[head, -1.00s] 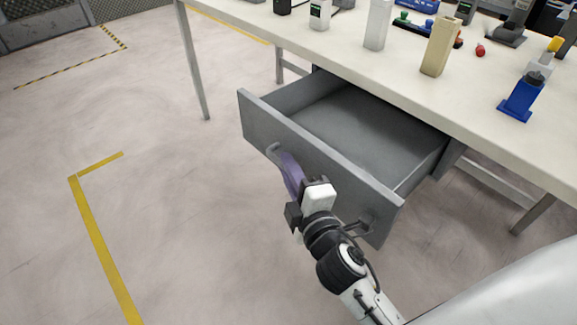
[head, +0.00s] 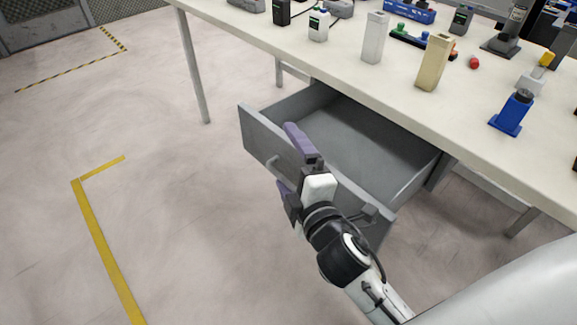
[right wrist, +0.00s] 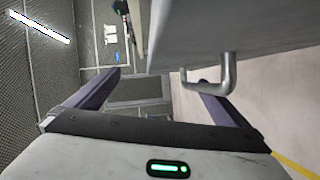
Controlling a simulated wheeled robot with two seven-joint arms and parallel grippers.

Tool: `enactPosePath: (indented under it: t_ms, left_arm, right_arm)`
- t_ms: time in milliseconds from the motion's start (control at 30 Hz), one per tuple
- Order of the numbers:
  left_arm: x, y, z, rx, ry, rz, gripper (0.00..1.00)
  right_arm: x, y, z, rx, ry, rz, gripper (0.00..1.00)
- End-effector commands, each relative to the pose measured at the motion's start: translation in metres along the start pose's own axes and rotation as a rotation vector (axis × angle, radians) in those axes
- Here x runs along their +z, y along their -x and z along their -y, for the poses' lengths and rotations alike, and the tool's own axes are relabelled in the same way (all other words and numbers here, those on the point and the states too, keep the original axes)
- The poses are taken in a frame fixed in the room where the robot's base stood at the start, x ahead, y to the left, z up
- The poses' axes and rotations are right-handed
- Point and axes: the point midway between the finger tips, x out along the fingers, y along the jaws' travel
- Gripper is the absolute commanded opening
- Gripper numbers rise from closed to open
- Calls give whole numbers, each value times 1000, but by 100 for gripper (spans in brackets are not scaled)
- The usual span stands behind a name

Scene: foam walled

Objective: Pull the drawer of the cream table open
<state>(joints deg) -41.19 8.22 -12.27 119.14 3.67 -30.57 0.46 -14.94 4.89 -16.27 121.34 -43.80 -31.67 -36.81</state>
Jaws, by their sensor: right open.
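The cream table (head: 330,55) has a grey drawer (head: 345,185) beneath its top. The drawer stands well out from the table, and its empty inside shows. A bar handle (head: 272,164) is on the drawer front, partly hidden by my gripper; it also shows in the right wrist view (right wrist: 226,76). My right gripper (head: 286,157) is open at the drawer front. One purple finger is up by the front panel's top edge, the other lower, near the handle. In the right wrist view the handle overlaps the right finger's tip; contact cannot be told. My left gripper is not in view.
On the tabletop stand a tan block (head: 434,62), a white block (head: 375,38), a blue holder (head: 513,113) and several small devices. A table leg (head: 196,75) stands left of the drawer. The floor at left is clear, with yellow tape (head: 98,245).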

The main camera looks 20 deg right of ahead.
Motion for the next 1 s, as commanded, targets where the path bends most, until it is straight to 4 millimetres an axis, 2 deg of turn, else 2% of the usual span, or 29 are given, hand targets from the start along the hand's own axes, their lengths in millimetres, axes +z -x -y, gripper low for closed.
enactPosePath:
  t_ms: [33,233,400,433,500,767,800,833,1000]
  left_arm:
    - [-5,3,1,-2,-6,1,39]
    - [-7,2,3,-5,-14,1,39]
    - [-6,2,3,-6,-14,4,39]
    - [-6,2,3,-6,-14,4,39]
    - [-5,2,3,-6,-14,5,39]
    - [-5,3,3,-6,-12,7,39]
    - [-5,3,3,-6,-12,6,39]
    - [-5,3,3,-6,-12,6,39]
    - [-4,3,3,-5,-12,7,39]
  right_arm:
    - [-9,2,-42,71,1,-22,82]
    - [-10,3,-48,70,0,-20,82]
    - [-9,3,-48,70,0,-19,82]
    - [-2,-2,-10,-9,15,3,82]
    - [-2,-1,-10,-9,15,3,74]
    - [-1,14,-8,-11,14,3,60]
    - [-1,17,-8,-12,14,3,50]
    - [-1,19,-8,-11,14,3,30]
    - [-1,32,-3,-20,12,4,30]
